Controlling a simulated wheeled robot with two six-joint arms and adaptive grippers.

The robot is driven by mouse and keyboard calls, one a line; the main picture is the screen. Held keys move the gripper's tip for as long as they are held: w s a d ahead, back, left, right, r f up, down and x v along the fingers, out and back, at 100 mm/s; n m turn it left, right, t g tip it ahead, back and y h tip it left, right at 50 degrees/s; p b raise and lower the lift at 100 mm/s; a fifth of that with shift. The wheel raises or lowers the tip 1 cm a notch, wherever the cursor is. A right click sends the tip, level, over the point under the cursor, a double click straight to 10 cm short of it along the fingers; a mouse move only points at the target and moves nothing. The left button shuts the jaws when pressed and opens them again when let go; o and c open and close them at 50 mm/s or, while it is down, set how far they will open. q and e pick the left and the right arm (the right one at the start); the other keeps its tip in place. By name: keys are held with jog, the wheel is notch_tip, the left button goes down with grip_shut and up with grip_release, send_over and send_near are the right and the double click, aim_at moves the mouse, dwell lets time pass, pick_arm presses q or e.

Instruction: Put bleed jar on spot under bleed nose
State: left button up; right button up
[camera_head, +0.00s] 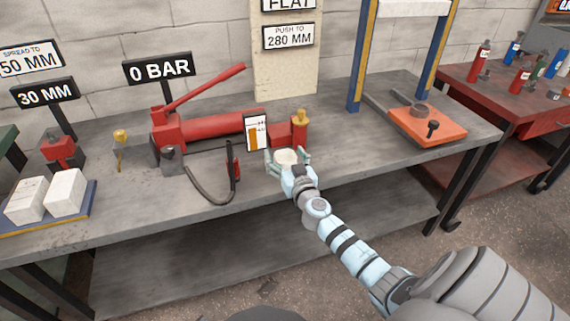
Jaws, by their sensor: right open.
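My right gripper (287,157) reaches in from the lower right to the bench's front part. Its fingers are open, one on each side of a small pale round object (286,156), which looks like the bleed jar. I cannot tell whether the fingers touch it. Just behind stands a red block with an upright red cylinder and yellow cap (299,128); the bleed nose may be on it, but I cannot make it out. The spot under the nose is not discernible, perhaps hidden by the jar and gripper. My left gripper is not in view.
A white card with an orange bar (256,133) stands left of the jar. A red hand pump (210,127) with a raised lever and a dark hose (205,188) lie further left. White blocks (66,192) sit at far left, an orange plate (430,125) at right.

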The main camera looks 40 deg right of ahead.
jog(key=c, duration=1.1)
jog(key=shift+c, duration=0.9)
notch_tip(320, 180, up, 20)
jog(key=p, duration=1.2)
jog(key=a+r+n+y, duration=0.2)
jog(key=a+r+y, duration=0.2)
jog(key=a+r, duration=0.15)
pick_arm(q)
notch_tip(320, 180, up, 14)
jog(key=p, duration=0.1)
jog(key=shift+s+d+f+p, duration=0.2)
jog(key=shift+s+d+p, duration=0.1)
jog(key=shift+p, duration=0.1)
pick_arm(e)
jog(key=s+a+f+n+g+y, duration=0.1)
jog(key=s+a+n+y, duration=0.6)
jog(key=s+a, duration=1.1)
jog(key=s+y, duration=0.2)
jog(key=y, duration=0.1)
jog(key=shift+a+f+n+y, duration=0.3)
jog(key=shift+f, duration=0.1)
